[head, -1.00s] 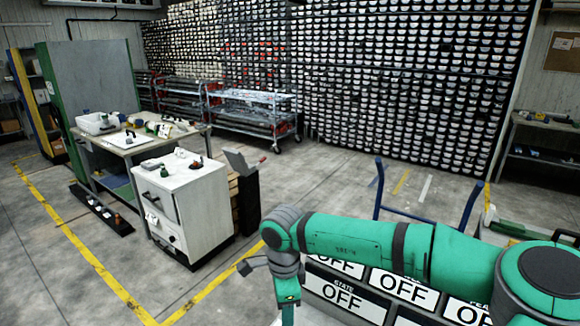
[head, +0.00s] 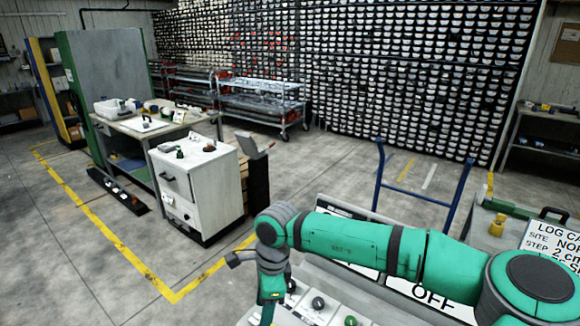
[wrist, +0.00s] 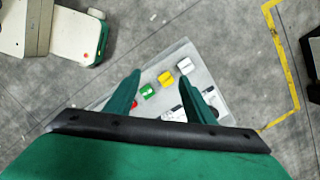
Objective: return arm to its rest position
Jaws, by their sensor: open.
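My green arm (head: 350,240) reaches across the lower right of the head view, its elbow-like grey joint at the left end and the wrist hanging down from it. My gripper hangs at the bottom of the head view, its tips cut off or hidden there. In the wrist view my gripper (wrist: 160,78) shows two green fingers spread apart with nothing between them touching either one. Beyond the fingers lies a pale tray or panel (wrist: 205,75) with small green, yellow, white and red blocks, apart from the fingers as far as I can tell.
A white drawer cabinet (head: 195,190) and a workbench (head: 130,130) stand at left. A blue-railed cart (head: 415,190) stands behind my arm. A panel with black and green knobs (head: 318,304) lies below my wrist. Open floor (head: 80,270) with yellow lines lies left.

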